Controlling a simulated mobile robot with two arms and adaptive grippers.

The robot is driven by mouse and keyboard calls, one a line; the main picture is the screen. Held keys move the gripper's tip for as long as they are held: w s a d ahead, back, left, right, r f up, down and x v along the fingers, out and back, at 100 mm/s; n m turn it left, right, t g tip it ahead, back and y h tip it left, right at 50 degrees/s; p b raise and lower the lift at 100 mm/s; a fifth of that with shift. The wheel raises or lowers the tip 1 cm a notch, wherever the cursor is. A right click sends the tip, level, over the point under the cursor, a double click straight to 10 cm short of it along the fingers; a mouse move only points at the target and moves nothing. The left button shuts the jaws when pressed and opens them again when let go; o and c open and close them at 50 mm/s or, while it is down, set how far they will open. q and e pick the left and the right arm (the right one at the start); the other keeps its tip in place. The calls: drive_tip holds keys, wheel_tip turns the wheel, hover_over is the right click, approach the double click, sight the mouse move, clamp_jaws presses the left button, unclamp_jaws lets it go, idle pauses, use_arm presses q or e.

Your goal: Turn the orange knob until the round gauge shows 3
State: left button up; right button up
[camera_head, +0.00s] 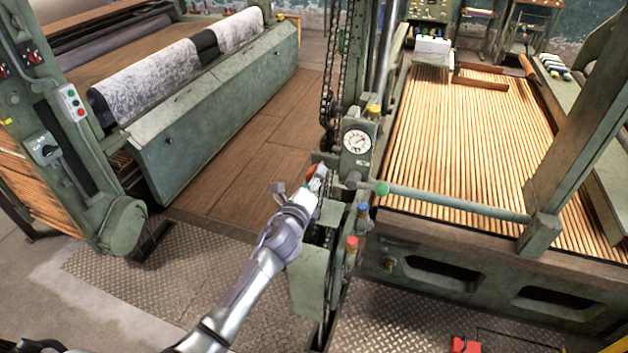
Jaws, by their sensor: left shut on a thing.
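The orange knob (314,171) shows as a small orange patch at the tip of my left gripper, on the green machine post near the picture's middle. My left gripper (311,187) reaches in from the lower left and is shut on the orange knob, hiding most of it. The round gauge (356,141) has a white dial and sits on a green housing just above and right of the knob. Its dial is too small to read. My right gripper is not in view.
Red (352,243), blue (363,208) and yellow (374,110) knobs are close by. A chain (328,105) runs up behind. A slatted wooden bed (470,130) lies right; patterned floor plate (190,275) is clear at lower left.

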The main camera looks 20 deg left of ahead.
use_arm(q)
drive_tip(key=n, duration=0.5)
drive_tip(key=shift+n+b, duration=0.3)
drive_tip(key=shift+n, duration=0.1)
drive_tip(key=n, duration=1)
drive_tip(key=shift+n, duration=0.4)
drive_tip(key=n, duration=0.5)
drive_tip(key=shift+n+p, duration=0.3)
drive_tip(key=shift+p, duration=0.1)
drive_tip(key=shift+f, duration=0.1)
drive_tip(key=o, duration=1.2)
drive_tip(key=shift+c, duration=0.2)
